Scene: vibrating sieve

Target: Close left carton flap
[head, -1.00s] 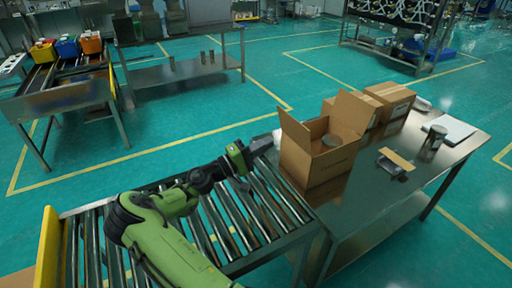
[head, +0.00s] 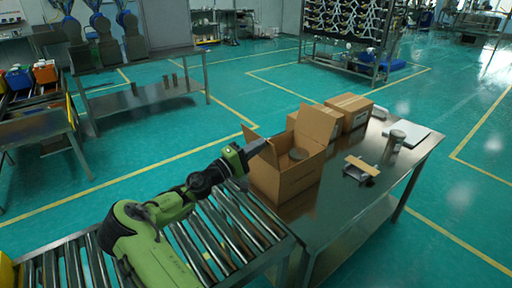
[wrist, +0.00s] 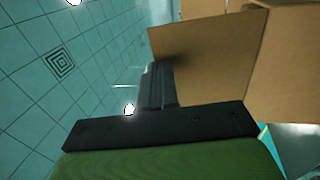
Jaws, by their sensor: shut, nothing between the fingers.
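The open brown carton (head: 287,184) stands on the metal table's left end, beside the roller conveyor. Its left flap stands up and is partly hidden behind my gripper (head: 266,146) in the head view. In the wrist view the left flap (wrist: 215,55) is a large brown panel just beyond and right of my gripper (wrist: 156,70). My gripper is shut and empty, on the outer left side of the flap. Whether the fingertips touch it I cannot tell. The far flap (head: 316,124) also stands up.
The roller conveyor (head: 215,225) lies under my arm. Closed brown boxes (head: 349,106) stand behind the carton. A small stand with a tan plate (head: 361,166), a metal cylinder (head: 394,143) and white sheets (head: 408,133) are farther right on the table.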

